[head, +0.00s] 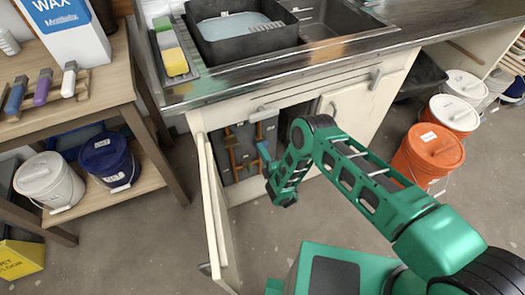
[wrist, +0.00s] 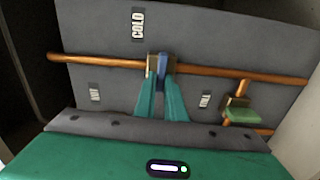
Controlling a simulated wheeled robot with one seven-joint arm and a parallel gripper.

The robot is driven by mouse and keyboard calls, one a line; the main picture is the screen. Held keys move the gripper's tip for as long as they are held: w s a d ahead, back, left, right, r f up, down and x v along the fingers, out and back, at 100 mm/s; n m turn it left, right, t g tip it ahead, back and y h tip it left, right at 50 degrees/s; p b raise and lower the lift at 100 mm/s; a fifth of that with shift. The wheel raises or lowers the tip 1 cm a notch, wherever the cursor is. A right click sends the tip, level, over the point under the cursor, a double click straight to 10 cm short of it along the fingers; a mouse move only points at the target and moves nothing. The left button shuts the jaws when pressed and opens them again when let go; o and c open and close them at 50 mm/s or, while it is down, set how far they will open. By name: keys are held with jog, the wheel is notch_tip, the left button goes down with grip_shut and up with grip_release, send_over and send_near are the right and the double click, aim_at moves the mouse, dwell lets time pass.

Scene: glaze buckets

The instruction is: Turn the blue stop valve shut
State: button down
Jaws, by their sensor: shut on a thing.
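The blue stop valve (wrist: 162,66) sits on the upper copper pipe, under the COLD label, in the wrist view. My gripper (wrist: 162,82) has its two teal fingers on either side of the blue handle and is shut on it. The blue handle stands across the pipe. In the head view my gripper (head: 266,158) is at the open sink cabinet, in front of the pipes (head: 236,150). The valve itself cannot be made out clearly there.
A second valve with a green handle (wrist: 243,115) is on a lower branch at the right. The cabinet's left door (head: 218,220) stands open; its right door (head: 350,112) is shut. Buckets (head: 428,150) stand to the right. A basin (head: 240,30) is in the sink above.

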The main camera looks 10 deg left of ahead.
jog(key=shift+f+n, duration=0.15)
jog(key=shift+n, duration=0.25)
jog(key=shift+a, duration=0.1)
jog(key=c, duration=1.8)
grip_release()
jog(key=v, duration=1)
jog(key=shift+s+d, duration=0.25)
jog(key=shift+d, duration=0.05)
